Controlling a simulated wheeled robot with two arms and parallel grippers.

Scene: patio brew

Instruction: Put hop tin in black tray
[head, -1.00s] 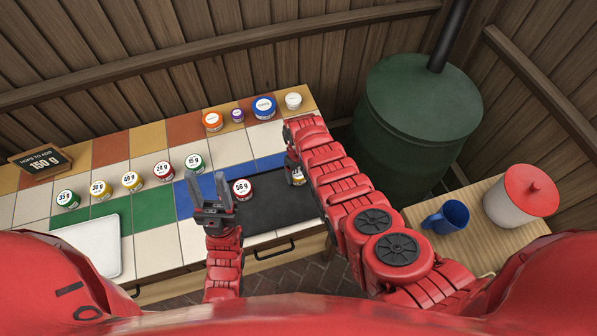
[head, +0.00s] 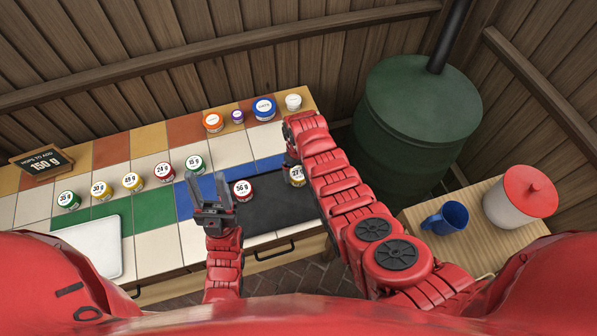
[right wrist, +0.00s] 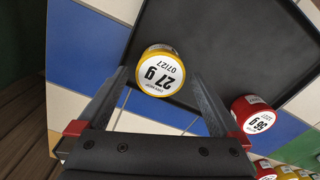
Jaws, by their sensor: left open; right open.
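The black tray (head: 270,211) lies on the tiled counter in front of me. A red tin marked 56 g (head: 243,191) stands in the tray toward its left side. A yellow tin marked 27 g (head: 297,176) is at the tray's right end, partly hidden by my right arm. In the right wrist view the yellow tin (right wrist: 160,70) is at the tray's edge, between and just beyond the open fingers of my right gripper (right wrist: 160,85); I cannot tell whether they touch it. My left gripper (head: 207,190) is open and empty, left of the red tin.
More hop tins, such as the 15 g tin (head: 194,165) and 24 g tin (head: 164,173), stand in a row to the left. A white tray (head: 90,245) lies at the front left. A sign (head: 41,162) reads 150 g. A blue mug (head: 446,218) stands on the right table.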

